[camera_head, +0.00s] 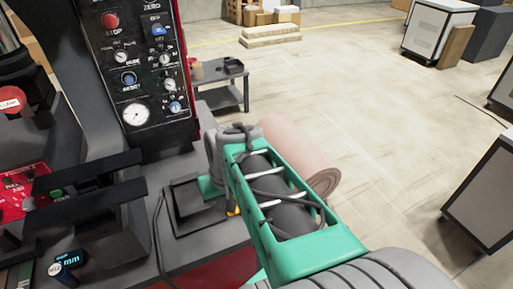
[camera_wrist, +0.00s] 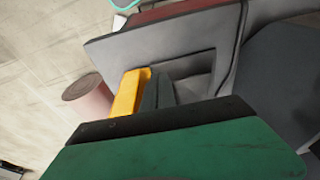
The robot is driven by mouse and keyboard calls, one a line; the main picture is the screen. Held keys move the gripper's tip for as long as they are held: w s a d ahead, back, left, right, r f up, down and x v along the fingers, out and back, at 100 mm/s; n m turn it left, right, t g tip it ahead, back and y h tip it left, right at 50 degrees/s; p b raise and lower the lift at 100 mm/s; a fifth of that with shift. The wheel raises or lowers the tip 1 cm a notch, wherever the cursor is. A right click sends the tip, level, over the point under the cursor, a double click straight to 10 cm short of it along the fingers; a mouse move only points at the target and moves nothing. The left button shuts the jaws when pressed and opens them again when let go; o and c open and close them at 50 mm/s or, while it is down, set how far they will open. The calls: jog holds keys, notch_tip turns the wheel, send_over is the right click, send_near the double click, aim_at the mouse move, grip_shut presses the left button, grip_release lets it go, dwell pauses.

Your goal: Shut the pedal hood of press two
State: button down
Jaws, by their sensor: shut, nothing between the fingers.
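A grey square frame with a dark recess (camera_head: 178,199) sits low at the foot of the press, left of my arm. It looks like the pedal housing, but I cannot tell the hood apart from it or which press it belongs to. In the wrist view the grey recessed panel (camera_wrist: 112,48) lies just beyond my fingers. My gripper (camera_wrist: 147,76) has one yellow and one dark grey finger, close together and empty, in front of the recess. Whether they touch it I cannot tell. In the head view my arm hides most of the gripper; a bit of yellow shows.
A control panel (camera_head: 146,75) with a red stop button and gauge stands above on the left. A dark cable (camera_head: 157,235) hangs beside the recess. Open floor lies to the right.

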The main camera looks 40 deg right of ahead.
jog(key=s+d+r+m+p, duration=0.15)
jog(key=s+d+m, duration=0.25)
jog(key=d, duration=0.8)
jog(key=w+d+r+n+t+y+p, duration=0.2)
jog(key=w+d+r+n+t+y, duration=0.25)
jog(key=r, duration=0.45)
jog(key=w+f+m+h, duration=0.2)
jog(key=w+f, duration=0.3)
jog(key=f, duration=0.2)
jog(key=shift+a+f, duration=0.2)
jog(key=shift+f, duration=0.05)
jog(key=shift+w+a, duration=0.1)
